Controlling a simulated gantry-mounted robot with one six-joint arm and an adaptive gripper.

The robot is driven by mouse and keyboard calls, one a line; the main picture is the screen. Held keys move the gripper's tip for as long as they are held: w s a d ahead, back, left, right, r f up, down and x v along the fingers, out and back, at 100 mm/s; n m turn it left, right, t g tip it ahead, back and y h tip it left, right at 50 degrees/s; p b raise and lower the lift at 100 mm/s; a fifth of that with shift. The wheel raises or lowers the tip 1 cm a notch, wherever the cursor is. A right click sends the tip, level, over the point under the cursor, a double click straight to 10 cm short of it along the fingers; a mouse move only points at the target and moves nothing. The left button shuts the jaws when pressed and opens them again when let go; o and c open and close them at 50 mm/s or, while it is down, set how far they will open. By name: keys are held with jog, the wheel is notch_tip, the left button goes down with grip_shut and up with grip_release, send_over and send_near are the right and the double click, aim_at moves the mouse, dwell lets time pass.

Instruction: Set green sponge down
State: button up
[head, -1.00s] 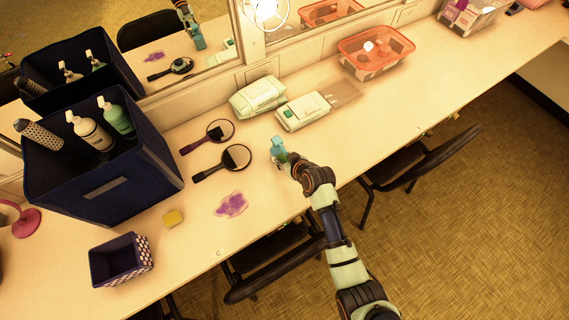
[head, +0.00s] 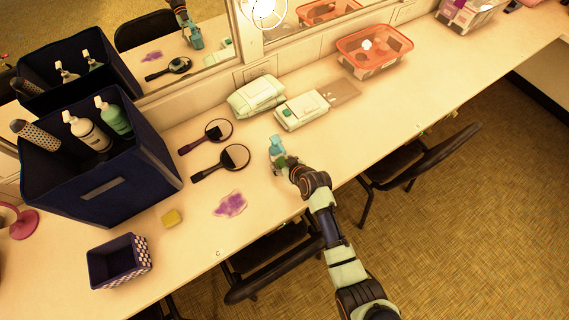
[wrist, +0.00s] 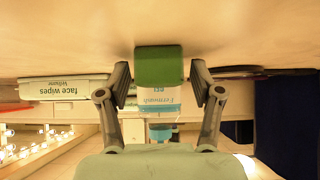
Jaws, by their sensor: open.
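The green sponge (wrist: 159,66) is between the two fingers of my open gripper (wrist: 160,82) in the wrist view, with a narrow gap on each side. That view is upside down, and the sponge appears to rest on the counter. A clear face wash bottle (wrist: 159,97) with a blue pump stands just behind it. In the head view my gripper (head: 281,164) is low over the counter, right of the hand mirrors. The bottle's blue top (head: 277,144) shows beyond it, and the sponge is mostly hidden by the gripper.
Two hand mirrors (head: 235,157), a wipes pack (head: 257,95) and a white-green box (head: 301,110) lie nearby. A purple stain (head: 230,205) and yellow sponge (head: 172,218) are nearer the front left. A navy bin (head: 95,180) stands left. Counter right of my gripper is clear.

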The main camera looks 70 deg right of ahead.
jog(key=shift+s+r, duration=0.1)
jog(key=shift+r, duration=0.25)
jog(key=p+v, duration=0.1)
jog(key=v, duration=1)
jog(key=shift+s+a+r+p, duration=0.15)
jog(key=shift+a+p, duration=0.1)
jog(key=shift+p, duration=0.1)
jog(key=w+a+r+n+t+y, duration=0.2)
jog(key=w+a+r+n, duration=0.1)
jog(key=w+a+r, duration=0.7)
jog(key=w+a+r+n+t+y, duration=0.1)
jog(key=w+a+r+n+t, duration=0.15)
jog(key=w+a+r, duration=0.7)
jog(key=s+a+r+n+y, duration=0.1)
jog(key=s+a+r, duration=0.1)
jog(key=a, duration=0.5)
jog(key=s+a+r+n+y, duration=0.1)
jog(key=a+r, duration=0.3)
jog(key=a, duration=0.4)
jog(key=shift+s+a+t+y, duration=0.3)
jog(key=shift+s+t, duration=0.05)
jog(key=shift+s, duration=0.2)
